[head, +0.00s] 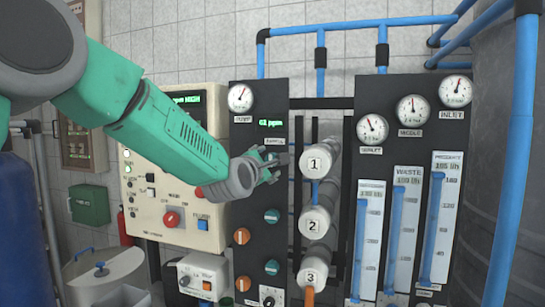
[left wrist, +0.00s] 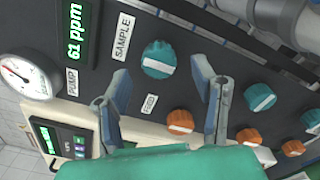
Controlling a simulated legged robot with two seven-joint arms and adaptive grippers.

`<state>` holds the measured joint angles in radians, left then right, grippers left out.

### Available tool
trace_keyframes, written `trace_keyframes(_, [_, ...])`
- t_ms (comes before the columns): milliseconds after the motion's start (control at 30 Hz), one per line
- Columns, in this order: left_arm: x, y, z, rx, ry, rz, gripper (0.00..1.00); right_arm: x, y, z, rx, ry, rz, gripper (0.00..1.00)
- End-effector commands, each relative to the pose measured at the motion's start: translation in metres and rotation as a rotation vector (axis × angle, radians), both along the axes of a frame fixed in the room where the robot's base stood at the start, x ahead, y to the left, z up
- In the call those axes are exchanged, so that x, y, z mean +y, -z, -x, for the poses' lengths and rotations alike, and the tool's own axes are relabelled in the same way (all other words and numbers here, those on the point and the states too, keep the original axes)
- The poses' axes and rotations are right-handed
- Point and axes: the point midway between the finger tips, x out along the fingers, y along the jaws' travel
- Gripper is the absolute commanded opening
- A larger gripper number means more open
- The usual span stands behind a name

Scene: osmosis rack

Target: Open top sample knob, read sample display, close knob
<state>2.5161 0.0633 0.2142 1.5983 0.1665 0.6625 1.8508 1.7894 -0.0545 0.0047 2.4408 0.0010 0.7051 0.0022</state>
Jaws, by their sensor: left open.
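The top sample knob (left wrist: 158,59) is teal with a pale line across its face and sits beside the SAMPLE label (left wrist: 123,38). In the head view my gripper hides it. The green sample display (left wrist: 75,30) reads 61 ppm in the left wrist view; it also shows in the head view (head: 271,123), just above my gripper. My left gripper (left wrist: 160,74) is open, its two fingers on either side of the knob in the picture. I cannot tell whether they touch it. In the head view the left gripper (head: 266,167) is at the dark panel.
Below are more teal knobs (head: 272,216) and orange knobs (head: 242,236). White numbered cylinders (head: 315,161) stand close on the right. A beige control box (head: 150,190) with a red switch is on the left. A pump gauge (head: 240,98) sits above.

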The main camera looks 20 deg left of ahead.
Motion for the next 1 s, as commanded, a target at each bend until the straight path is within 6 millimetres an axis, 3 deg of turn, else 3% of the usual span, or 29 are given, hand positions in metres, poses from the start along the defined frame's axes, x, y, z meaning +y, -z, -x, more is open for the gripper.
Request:
trace_keyframes(100, [-0.001, -0.001, -0.02, 0.0, 0.0, -0.003, 0.53, 0.0, -0.008, 0.0, 0.0, 0.0, 0.0, 0.4])
trace_keyframes(300, [-0.001, -0.001, -0.038, 0.0, 0.0, -0.002, 0.53, 0.0, -0.013, 0.0, 0.0, 0.0, 0.0, 0.4])
trace_keyframes(667, [-0.001, 0.0, -0.042, 0.0, 0.0, -0.001, 0.53, 0.0, -0.013, 0.0, 0.0, 0.0, 0.0, 0.4])
trace_keyframes(800, [-0.002, 0.001, -0.042, 0.001, 0.001, -0.001, 0.07, 0.0, -0.013, 0.0, 0.0, 0.0, 0.0, 0.4])
trace_keyframes(833, [-0.002, 0.001, -0.042, 0.001, 0.001, -0.001, 0.02, 0.0, -0.013, 0.0, 0.0, 0.0, 0.0, 0.4])
trace_keyframes(1000, [-0.002, 0.001, -0.042, 0.002, 0.001, -0.003, 0.03, 0.0, -0.013, 0.0, 0.0, 0.0, 0.0, 0.4])
